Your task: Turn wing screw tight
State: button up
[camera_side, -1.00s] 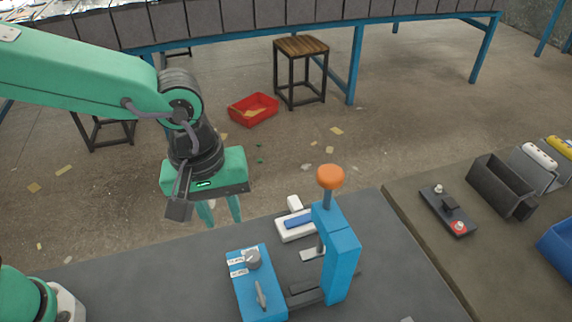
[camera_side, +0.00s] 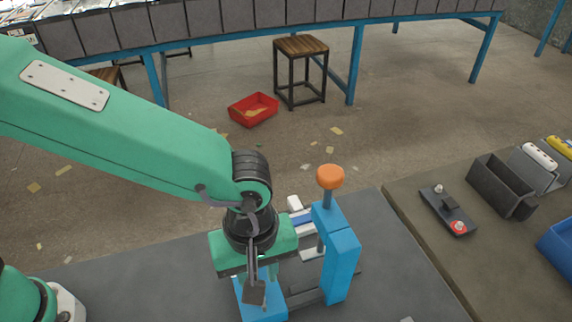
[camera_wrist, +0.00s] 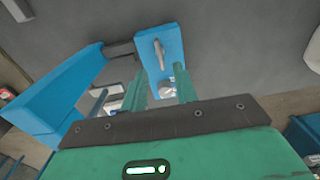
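The wing screw (camera_wrist: 158,52) is a grey wing standing on the blue box (camera_wrist: 173,36) in the wrist view. Beside it on the same box is a round grey knob (camera_wrist: 166,90), seen between my fingers. My gripper (camera_wrist: 159,72) is open, its two green fingers apart with nothing held. It hangs above the blue box, with the wing a little beyond the fingertips in the wrist view. In the side view my gripper hides the wing screw and the knob, and only the front of the blue box (camera_side: 265,308) shows clearly.
A blue upright press (camera_side: 342,265) with an orange knob (camera_side: 330,177) stands close to the right of my gripper. A white-and-blue item lies partly hidden behind my gripper. A black bin (camera_side: 500,187) and a plate with terminals (camera_side: 447,210) are far right. The left tabletop is clear.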

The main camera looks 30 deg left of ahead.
jog(key=shift+f, duration=2.9)
grip_shut()
